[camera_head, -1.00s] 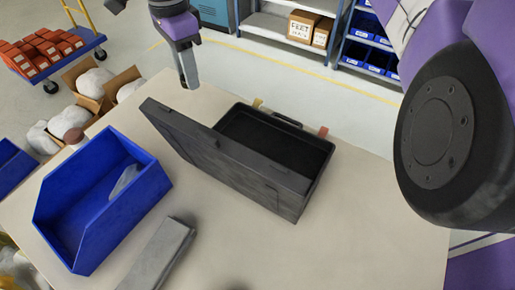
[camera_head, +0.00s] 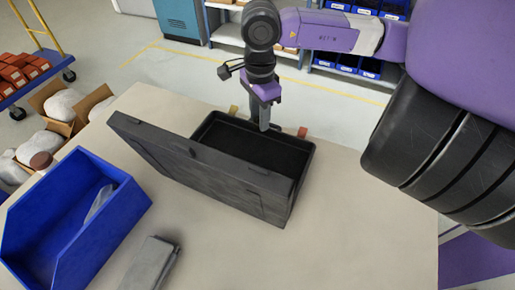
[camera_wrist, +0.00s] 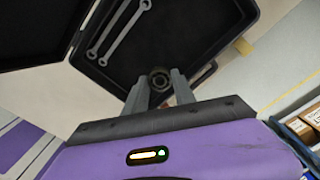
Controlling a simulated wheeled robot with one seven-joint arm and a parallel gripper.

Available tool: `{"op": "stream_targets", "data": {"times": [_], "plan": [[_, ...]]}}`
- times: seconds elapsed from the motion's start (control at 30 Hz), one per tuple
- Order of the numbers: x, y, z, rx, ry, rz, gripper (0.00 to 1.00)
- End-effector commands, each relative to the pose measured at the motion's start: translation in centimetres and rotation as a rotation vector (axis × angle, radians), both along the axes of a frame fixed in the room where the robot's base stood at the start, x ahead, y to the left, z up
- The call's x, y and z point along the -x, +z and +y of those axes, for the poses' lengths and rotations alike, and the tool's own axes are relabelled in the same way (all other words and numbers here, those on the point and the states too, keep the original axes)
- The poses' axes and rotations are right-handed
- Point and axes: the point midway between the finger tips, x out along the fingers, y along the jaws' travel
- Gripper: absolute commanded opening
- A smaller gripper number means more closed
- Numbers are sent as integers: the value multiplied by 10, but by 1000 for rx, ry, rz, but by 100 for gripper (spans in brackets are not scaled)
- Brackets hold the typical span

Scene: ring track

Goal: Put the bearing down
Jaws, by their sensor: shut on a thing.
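A black open case (camera_head: 305,160) lies on the table, its raised lid (camera_head: 205,172) leaning toward me and hiding part of the inside. My gripper (camera_head: 264,122) is over the far part of the case. The bearing is hidden in the head view.
A blue bin (camera_head: 70,215) with a pale item in it stands on the table at left. A grey object (camera_head: 150,262) lies near the front. The table (camera_head: 350,215) right of the case is clear. Shelves with blue bins (camera_head: 345,62) stand behind.

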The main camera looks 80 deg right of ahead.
Motion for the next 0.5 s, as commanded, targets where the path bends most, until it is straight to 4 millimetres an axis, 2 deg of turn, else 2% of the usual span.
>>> {"op": "stream_targets", "data": {"times": [0.3, 0.5], "plan": [[0, -75, 1, -5, -4, -1, 0], [0, -100, 0, -1, -2, 0, 0]]}}
